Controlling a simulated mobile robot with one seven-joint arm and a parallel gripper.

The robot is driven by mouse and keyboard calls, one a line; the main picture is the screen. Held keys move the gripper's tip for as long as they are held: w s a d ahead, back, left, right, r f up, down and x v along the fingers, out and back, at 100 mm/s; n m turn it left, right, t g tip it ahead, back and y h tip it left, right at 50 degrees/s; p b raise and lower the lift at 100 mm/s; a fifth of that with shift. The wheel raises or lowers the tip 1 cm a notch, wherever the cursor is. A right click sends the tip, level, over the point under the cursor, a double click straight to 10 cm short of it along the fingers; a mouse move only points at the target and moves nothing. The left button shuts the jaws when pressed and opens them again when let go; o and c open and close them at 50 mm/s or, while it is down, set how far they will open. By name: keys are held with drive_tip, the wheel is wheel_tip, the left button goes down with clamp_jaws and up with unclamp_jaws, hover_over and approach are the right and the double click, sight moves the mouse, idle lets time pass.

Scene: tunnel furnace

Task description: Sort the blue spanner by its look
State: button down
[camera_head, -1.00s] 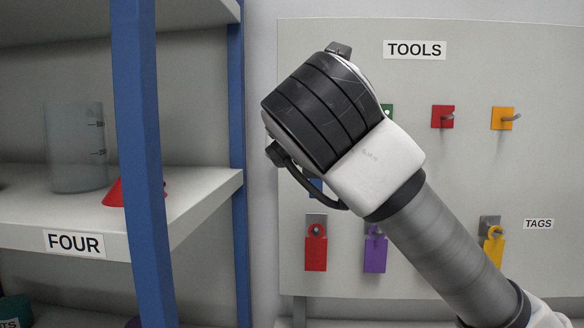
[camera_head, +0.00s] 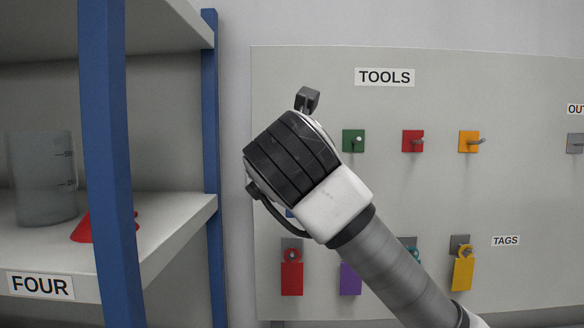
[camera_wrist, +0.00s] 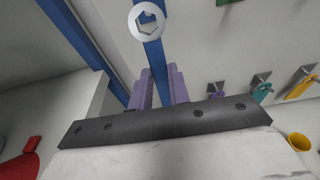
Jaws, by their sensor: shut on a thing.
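In the wrist view the blue spanner (camera_wrist: 154,58) has a blue handle and a pale ring head with a six-sided hole at the top of the picture. My gripper (camera_wrist: 161,84) has purple fingers, shut on the handle with the ring beyond them. In the head view my dark wrist hides the fingers and the spanner. The TOOLS board (camera_head: 330,105) is behind my wrist, with a green hook plate (camera_head: 353,140), a red hook plate (camera_head: 412,140) and an orange hook plate (camera_head: 468,142); these hooks look empty. A small blue patch (camera_head: 288,212) shows beside my wrist, mostly hidden.
A lower row holds a red tag (camera_head: 291,280), a purple tag (camera_head: 350,280) and a yellow tag (camera_head: 462,275). At left is a shelf marked FOUR (camera_head: 165,224) with a beaker (camera_head: 40,180) and a red cone (camera_head: 82,228), behind a blue post (camera_head: 106,150).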

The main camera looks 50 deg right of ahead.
drive_tip(key=shift+x, duration=2.5)
drive_tip(key=c, duration=1.3)
unclamp_jaws()
drive_tip(key=shift+o, duration=0.2)
drive_tip(key=b+v, duration=0.3)
drive_tip(key=v, duration=1)
drive_tip(key=shift+s+a+r+b, duration=0.2)
drive_tip(key=shift+s+a+b, duration=0.05)
drive_tip(key=shift+a+b, duration=0.1)
